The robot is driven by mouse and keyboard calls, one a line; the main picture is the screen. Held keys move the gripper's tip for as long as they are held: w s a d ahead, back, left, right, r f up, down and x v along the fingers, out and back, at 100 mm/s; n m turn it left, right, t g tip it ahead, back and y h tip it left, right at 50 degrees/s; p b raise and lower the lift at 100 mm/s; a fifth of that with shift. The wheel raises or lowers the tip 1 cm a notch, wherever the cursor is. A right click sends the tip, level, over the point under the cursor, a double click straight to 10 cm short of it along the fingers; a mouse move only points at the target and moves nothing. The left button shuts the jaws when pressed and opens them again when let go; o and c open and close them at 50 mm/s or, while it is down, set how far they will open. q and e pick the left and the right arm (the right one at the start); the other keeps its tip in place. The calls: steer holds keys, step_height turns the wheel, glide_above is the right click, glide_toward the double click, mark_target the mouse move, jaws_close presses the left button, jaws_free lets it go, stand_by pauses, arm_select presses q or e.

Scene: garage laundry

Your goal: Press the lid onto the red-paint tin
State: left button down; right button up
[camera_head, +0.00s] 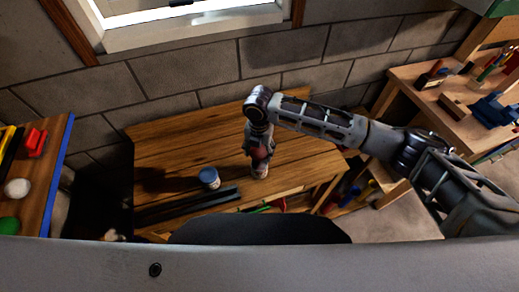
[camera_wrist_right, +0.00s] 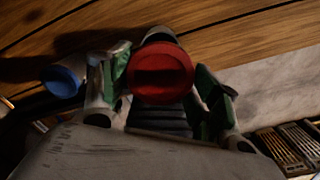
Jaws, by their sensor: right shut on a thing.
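My right gripper (camera_head: 260,153) points down over the wooden table, near its front edge. It is shut on a round red lid (camera_wrist_right: 160,75), which also shows as a patch of red between the fingers in the head view (camera_head: 262,154). A light-coloured tin (camera_head: 260,171) stands upright on the table just under the gripper. In the right wrist view only a sliver of the tin (camera_wrist_right: 162,35) shows behind the lid. I cannot tell whether lid and tin touch. My left gripper is not in view.
A tin with a blue top (camera_head: 209,177) stands to the left of the gripper. A long dark bar (camera_head: 188,206) lies along the front of the table (camera_head: 180,140). The back of the table is clear. A bench with tools (camera_head: 420,100) is at the right.

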mark_target(259, 153)
steer(key=shift+f, duration=0.2)
stand_by(0.5)
steer(key=shift+f+b, duration=0.35)
steer(key=shift+b, duration=0.2)
steer(key=shift+f+b, duration=1.8)
steer(key=shift+b, duration=0.1)
steer(key=shift+f, duration=0.85)
steer(key=shift+p, duration=0.3)
steer(key=shift+f+p, duration=0.5)
steer(key=shift+f, duration=0.1)
stand_by(0.7)
steer(key=o, duration=0.8)
